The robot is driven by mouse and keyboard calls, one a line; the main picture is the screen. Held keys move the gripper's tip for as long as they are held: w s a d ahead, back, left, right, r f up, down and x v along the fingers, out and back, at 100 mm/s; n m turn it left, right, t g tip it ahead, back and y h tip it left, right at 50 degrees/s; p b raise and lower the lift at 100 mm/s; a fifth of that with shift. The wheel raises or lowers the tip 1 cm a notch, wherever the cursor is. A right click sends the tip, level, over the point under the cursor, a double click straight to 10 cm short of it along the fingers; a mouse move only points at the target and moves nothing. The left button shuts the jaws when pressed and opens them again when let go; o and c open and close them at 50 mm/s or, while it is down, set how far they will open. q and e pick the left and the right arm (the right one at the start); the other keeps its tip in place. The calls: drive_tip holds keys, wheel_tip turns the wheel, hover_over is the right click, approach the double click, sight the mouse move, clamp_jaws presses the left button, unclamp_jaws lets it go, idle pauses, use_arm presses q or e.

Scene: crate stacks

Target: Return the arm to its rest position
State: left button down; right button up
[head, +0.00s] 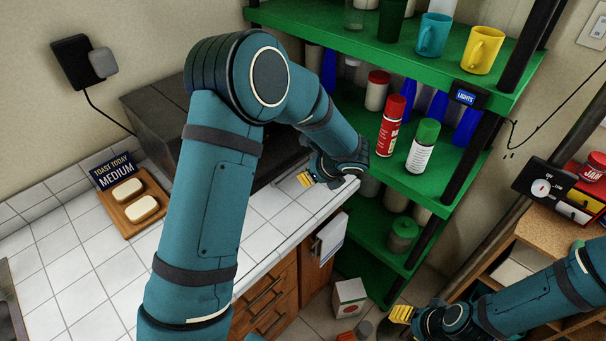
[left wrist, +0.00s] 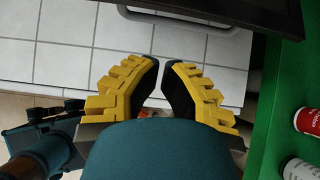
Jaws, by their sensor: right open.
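My left arm rises large through the middle of the head view and bends at its elbow. Its gripper (head: 305,180) is over the far right end of the tiled counter (head: 80,270), beside the green shelf (head: 385,165). In the left wrist view the left gripper's yellow-backed fingers (left wrist: 161,65) lean together with a narrow gap at their tips. Nothing shows between them, and how far they are open is unclear. My right gripper (head: 400,314) is low at the right in the head view, open and empty, above the floor.
The shelf holds a red-capped can (head: 391,125), a green-capped bottle (head: 422,147), a teal mug (head: 432,36) and a yellow mug (head: 483,50). A dark appliance (head: 150,105) stands behind my left arm. Toast lies on a wooden board (head: 133,205). A white box (head: 349,298) is on the floor.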

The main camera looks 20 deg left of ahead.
use_arm(q)
drive_tip(key=s+d+f+n+h, duration=0.1)
drive_tip(key=s+f, duration=0.1)
drive_tip(key=f, duration=0.1)
drive_tip(key=s+d+f+n+g+h+b, duration=0.1)
drive_tip(key=s+d+f, duration=0.1)
drive_tip(key=s+d+f+g+h, duration=0.1)
drive_tip(key=s+f, duration=0.1)
drive_tip(key=f, duration=0.1)
drive_tip(key=shift+s+d+f+n+h+b, duration=0.3)
drive_tip(key=shift+f+n+b, duration=0.05)
drive_tip(key=shift+n+b, duration=0.05)
drive_tip(key=s+d+f+n+h+b, duration=0.3)
drive_tip(key=s+f+n, duration=0.4)
drive_tip(key=n, duration=0.3)
drive_tip(key=s+d+f+n+t+h+b, duration=0.1)
drive_tip(key=s+d+f+n+h+b, duration=0.2)
drive_tip(key=s+d+f+n, duration=0.3)
drive_tip(key=shift+s+d+f+n+h, duration=0.3)
drive_tip(key=shift+s+f+n+h, duration=0.65)
drive_tip(key=shift+n, duration=1.45)
drive_tip(key=shift+w+f, duration=0.15)
